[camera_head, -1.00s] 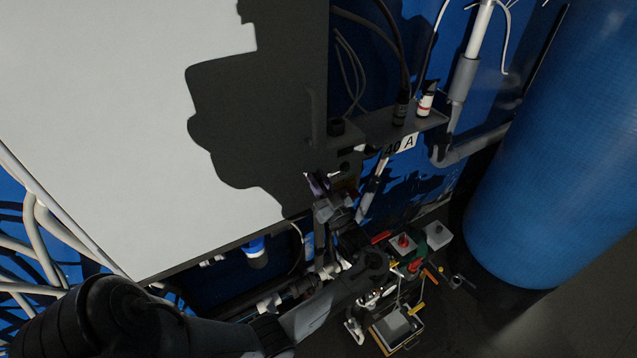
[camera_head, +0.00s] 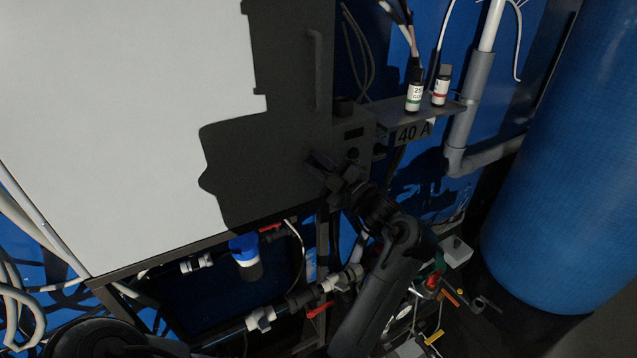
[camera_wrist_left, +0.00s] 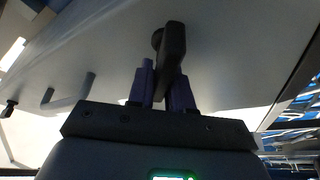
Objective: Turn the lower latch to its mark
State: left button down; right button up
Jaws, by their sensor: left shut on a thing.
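The lower latch (camera_wrist_left: 172,55) is a dark lever on the pale cabinet door (camera_head: 110,110). In the left wrist view it stands between the two purple fingers of my left gripper (camera_wrist_left: 165,88), which is shut on it. In the head view my left gripper (camera_head: 318,164) is at the shadowed lower right part of the door, and it hides the latch there. I cannot make out the latch's mark in either view. My right gripper is not in view.
A bar handle (camera_head: 316,70) is above my gripper on the door. To the right, a shelf labelled 40 A (camera_head: 415,132) carries two small bottles (camera_head: 414,92). Pipes and red-handled valves (camera_head: 318,309) sit below the cabinet. A blue tank (camera_head: 560,170) stands at the right.

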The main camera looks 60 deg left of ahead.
pick_arm(q)
jog(key=n+h+b, duration=0.1)
jog(key=n+b, duration=0.2)
jog(key=b, duration=0.1)
jog(key=f+n+h+b, duration=0.1)
jog(key=n+b, duration=0.2)
jog(key=b, duration=0.1)
jog(key=shift+s+f+g, duration=0.15)
jog(key=shift+s+g, duration=0.05)
jog(key=shift+g, duration=0.1)
jog(key=shift+n+h+b, duration=0.6)
jog(key=shift+n+b, duration=0.5)
jog(key=c, duration=1.1)
grip_release()
